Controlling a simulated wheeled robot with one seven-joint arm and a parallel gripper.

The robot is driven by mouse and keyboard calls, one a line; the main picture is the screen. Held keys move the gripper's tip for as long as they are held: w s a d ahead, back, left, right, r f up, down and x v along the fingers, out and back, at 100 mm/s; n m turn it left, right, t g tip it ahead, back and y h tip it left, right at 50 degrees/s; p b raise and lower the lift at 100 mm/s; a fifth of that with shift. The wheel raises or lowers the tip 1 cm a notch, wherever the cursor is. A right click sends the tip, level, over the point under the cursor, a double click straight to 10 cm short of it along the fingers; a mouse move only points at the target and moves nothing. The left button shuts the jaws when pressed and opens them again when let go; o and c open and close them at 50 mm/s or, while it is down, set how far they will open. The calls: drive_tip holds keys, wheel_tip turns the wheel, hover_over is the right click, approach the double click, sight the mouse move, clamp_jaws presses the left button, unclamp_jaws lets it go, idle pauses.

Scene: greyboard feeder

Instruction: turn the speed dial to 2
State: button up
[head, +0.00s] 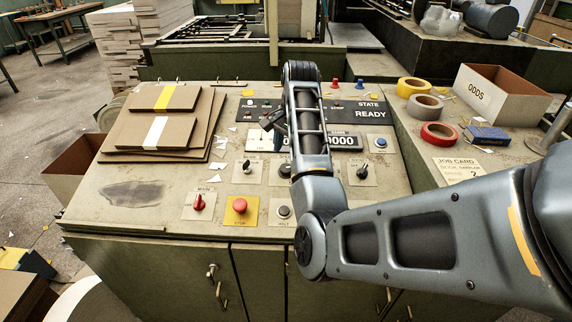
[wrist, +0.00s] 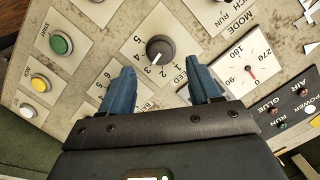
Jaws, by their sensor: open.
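The speed dial (wrist: 159,48) is a dark round knob on a pale square plate in the wrist view. In the head view my arm hides most of the gripper.
A gauge (wrist: 250,70) lies right of the dial in the wrist view; a green start button (wrist: 61,43) and yellow button (wrist: 40,84) lie left. Stacked boards (head: 150,135), a red stop button (head: 239,205), tape rolls (head: 438,134) and an ODDS box (head: 500,98) surround the panel area.

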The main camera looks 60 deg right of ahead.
sight(286, 168)
drive_tip(key=shift+w+f, duration=0.2)
drive_tip(key=shift+f, duration=1.35)
drive_tip(key=shift+w+f, duration=0.2)
drive_tip(key=shift+f, duration=1.35)
drive_tip(key=c, duration=1)
